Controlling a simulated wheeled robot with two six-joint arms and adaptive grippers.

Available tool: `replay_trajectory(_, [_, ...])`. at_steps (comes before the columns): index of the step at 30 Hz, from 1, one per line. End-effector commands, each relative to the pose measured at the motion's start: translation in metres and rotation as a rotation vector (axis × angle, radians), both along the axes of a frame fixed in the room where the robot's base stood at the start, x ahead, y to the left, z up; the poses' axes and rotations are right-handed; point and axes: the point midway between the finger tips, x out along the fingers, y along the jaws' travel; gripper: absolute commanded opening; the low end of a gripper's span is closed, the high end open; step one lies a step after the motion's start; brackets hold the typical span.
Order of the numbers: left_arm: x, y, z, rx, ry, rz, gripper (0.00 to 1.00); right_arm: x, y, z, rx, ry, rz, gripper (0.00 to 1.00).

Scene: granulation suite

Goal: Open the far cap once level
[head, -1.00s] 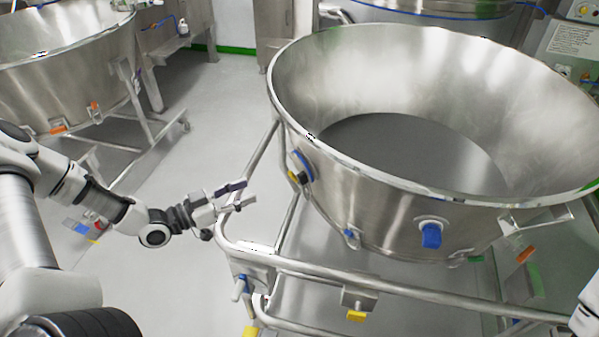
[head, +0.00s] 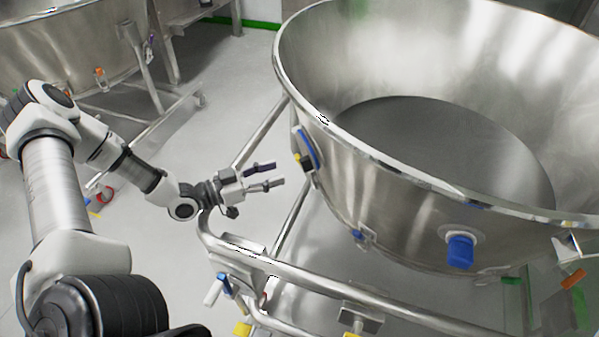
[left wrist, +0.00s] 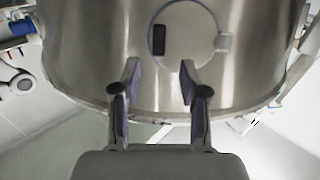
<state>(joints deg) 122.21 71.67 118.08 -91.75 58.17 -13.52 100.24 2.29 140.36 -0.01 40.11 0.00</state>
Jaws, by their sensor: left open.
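A large steel bowl (head: 390,185) sits in a tubular frame. On its left side is a round cap (head: 307,148) with a blue edge and a black and yellow piece, seen nearly edge-on. In the left wrist view a round grey cover (left wrist: 188,35) with a dark slot and a side tab lies on the bowl wall. A blue cap (head: 460,250) sits on the bowl's near side. My left gripper (head: 277,174) is open and empty, left of and below the round cap, apart from it. In the left wrist view its open fingers (left wrist: 160,70) point toward the bowl below the cover.
The frame's rail (head: 330,285) runs around the bowl's lower front, below my left gripper. A small blue fitting (head: 361,238) sticks out low on the bowl. Another steel bowl (head: 70,50) stands at the back left. Floor (head: 225,110) is clear between the two.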

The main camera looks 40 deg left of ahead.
Motion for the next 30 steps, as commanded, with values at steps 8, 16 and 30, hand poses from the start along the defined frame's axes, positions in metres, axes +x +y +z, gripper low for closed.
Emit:
replay_trajectory(8, [0.038, -0.026, -0.004, 0.005, 0.000, -0.007, 0.44, 0.000, 0.000, -0.031, 0.000, 0.000, 0.000, 0.00])
replay_trajectory(16, [0.062, -0.039, 0.000, 0.003, 0.001, -0.002, 0.44, 0.000, 0.000, -0.038, 0.000, 0.000, 0.000, 0.00])
replay_trajectory(30, [0.062, -0.039, 0.001, 0.001, 0.000, -0.001, 0.00, 0.000, 0.000, -0.037, 0.000, 0.000, 0.000, 0.00])
